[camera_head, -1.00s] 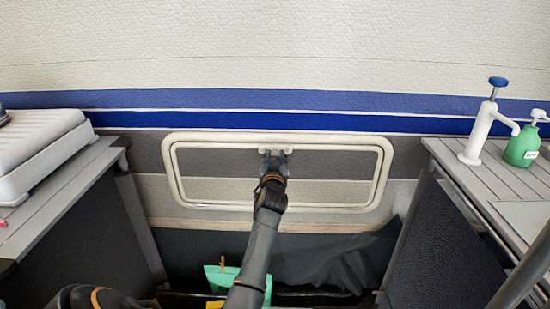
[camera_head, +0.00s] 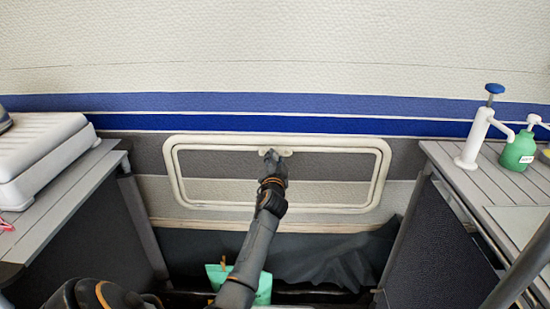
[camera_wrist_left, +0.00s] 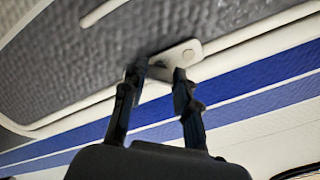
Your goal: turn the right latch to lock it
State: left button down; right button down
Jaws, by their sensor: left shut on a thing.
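A white-framed panel (camera_head: 380,170) is set in the wall below the blue stripe. A small white latch fitting (camera_head: 285,151) sits at the middle of its top edge. My left gripper (camera_head: 272,156) reaches up to this fitting and hides part of it. In the left wrist view, the fitting shows as a pale rounded plate (camera_wrist_left: 187,51) at the frame's edge. There my left gripper (camera_wrist_left: 158,70) has a finger on each side of the latch's part and is shut on it. The latch's exact angle is hard to tell. My right gripper is not in view.
A left counter (camera_head: 60,195) holds a white box (camera_head: 45,150). A right counter (camera_head: 465,185) holds a white pump dispenser (camera_head: 476,140) and a green bottle (camera_head: 519,152). A teal item (camera_head: 265,288) and dark cloth (camera_head: 320,262) lie below the panel. The space between the counters is free around my arm.

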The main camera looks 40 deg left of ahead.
pick_arm(q)
jog(key=m+p, duration=0.1)
jog(key=m, duration=0.4)
jog(key=shift+m+p, duration=0.65)
jog(key=shift+m, duration=1.05)
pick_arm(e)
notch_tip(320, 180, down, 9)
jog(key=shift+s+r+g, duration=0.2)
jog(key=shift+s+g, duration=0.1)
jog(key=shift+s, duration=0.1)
pick_arm(q)
jog(key=c, duration=1)
grip_release()
jog(key=v, duration=1.2)
